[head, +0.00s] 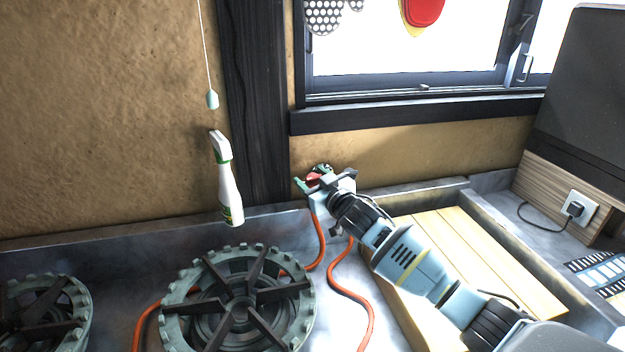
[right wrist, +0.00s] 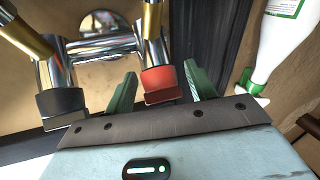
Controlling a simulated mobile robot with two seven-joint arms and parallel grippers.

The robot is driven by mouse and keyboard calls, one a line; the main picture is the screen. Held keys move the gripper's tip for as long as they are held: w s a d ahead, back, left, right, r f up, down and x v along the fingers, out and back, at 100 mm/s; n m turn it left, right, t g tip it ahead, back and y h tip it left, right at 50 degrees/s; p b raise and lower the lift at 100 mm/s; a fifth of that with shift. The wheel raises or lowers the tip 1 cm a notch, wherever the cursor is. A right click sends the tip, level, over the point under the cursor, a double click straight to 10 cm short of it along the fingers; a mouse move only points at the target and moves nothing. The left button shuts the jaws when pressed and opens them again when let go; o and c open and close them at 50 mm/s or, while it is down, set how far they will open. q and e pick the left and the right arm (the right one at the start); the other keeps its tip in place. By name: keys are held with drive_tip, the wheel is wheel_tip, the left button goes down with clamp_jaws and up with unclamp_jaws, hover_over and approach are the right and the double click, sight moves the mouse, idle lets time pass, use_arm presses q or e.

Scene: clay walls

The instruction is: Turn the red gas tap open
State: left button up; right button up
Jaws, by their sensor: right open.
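The red gas tap (right wrist: 160,79) is a red collar with a dark flat end, on a chrome fitting below a brass pipe. In the right wrist view it lies between the two green fingers of my right gripper (right wrist: 160,70), which is open with a gap to the right finger. Whether the left finger touches it I cannot tell. In the head view the red tap (head: 313,179) shows small near the wall, partly hidden by my right gripper (head: 311,183). A matching black tap (right wrist: 60,103) sits left of it in the wrist view. My left gripper is out of view.
Gas burners (head: 240,308) with dark grates and orange hoses (head: 348,293) occupy the counter. A wooden board (head: 470,245) lies under my right arm. A dark post (head: 255,110) and window sill (head: 400,115) are behind.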

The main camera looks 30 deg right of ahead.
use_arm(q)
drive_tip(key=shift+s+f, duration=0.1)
use_arm(e)
drive_tip(key=c, duration=0.9)
drive_tip(key=shift+r+n+y+p, duration=0.45)
drive_tip(key=shift+n+y+p, duration=0.35)
drive_tip(key=shift+n, duration=0.2)
drive_tip(key=shift+a+f+n+g+y, duration=0.1)
drive_tip(key=shift+n+g+y, duration=0.3)
drive_tip(key=shift+n+y, duration=0.2)
use_arm(q)
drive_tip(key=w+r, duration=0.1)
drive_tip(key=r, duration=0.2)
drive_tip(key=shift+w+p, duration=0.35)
drive_tip(key=shift+p, duration=0.05)
use_arm(e)
drive_tip(key=shift+n+y, duration=0.3)
drive_tip(key=shift+n, duration=0.1)
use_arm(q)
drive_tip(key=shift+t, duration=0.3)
use_arm(e)
drive_tip(key=shift+f, duration=0.2)
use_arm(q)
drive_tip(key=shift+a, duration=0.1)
use_arm(e)
drive_tip(key=o, duration=0.9)
drive_tip(key=shift+f+g, duration=0.1)
drive_tip(key=shift+g, duration=0.2)
